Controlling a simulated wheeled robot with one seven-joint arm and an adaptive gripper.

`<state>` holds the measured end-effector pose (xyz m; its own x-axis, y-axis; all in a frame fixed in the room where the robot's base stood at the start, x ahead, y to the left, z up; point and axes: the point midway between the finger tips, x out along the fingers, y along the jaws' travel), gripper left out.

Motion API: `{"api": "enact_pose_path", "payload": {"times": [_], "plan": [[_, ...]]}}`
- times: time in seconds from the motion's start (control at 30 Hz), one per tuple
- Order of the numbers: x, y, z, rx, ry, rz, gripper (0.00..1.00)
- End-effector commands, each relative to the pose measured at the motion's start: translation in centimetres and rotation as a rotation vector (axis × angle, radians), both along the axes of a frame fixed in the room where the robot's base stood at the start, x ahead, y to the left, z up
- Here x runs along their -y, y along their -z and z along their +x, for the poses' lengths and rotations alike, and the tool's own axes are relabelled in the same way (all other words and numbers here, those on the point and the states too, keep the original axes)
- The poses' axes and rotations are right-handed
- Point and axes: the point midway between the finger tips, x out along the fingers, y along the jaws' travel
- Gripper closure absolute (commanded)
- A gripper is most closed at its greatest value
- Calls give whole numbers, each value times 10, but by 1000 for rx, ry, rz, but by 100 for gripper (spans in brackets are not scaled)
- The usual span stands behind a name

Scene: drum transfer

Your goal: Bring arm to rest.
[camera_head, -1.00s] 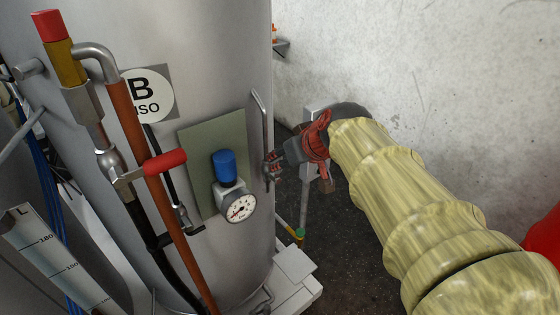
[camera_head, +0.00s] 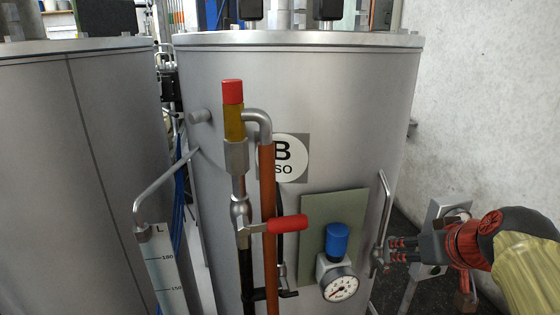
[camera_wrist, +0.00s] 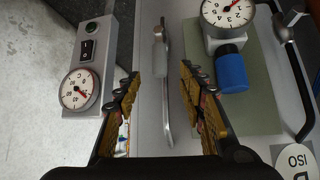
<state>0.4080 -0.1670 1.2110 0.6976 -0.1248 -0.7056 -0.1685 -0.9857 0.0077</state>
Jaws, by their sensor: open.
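My gripper (camera_head: 378,257) is at the right of the picture in the head view, with my yellow-sleeved arm coming in from the lower right. It is by the lower part of a vertical metal handle (camera_head: 384,205) on the side of drum B (camera_head: 345,110). In the wrist view my gripper (camera_wrist: 158,82) is open, its two fingers apart. The handle (camera_wrist: 166,85) runs through the gap between them in the picture. I cannot tell whether the fingers reach around it or stop short. Nothing is held.
Left of the handle are a pressure gauge (camera_head: 339,284) with a blue cap (camera_head: 337,243) and a pipe valve with a red lever (camera_head: 288,224). A grey box with a switch and dial (camera_wrist: 86,75) stands beside the gripper. A second drum (camera_head: 75,150) is at far left.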

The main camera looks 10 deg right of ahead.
Motion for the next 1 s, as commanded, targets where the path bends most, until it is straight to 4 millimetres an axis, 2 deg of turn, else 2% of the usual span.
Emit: {"api": "enact_pose_path", "payload": {"times": [0.13, 0.33, 0.5, 0.7, 0.87, 1.0], "plan": [[0, 5, -3, -7, 54, 55, 60], [-8, 46, -36, -103, 181, 148, 60], [-40, 78, -64, -191, 205, 172, 60], [-79, 103, -89, -264, 159, 150, 60], [-115, 120, -109, -307, 45, 90, 60], [-143, 122, -114, -306, -77, 45, 60]]}}
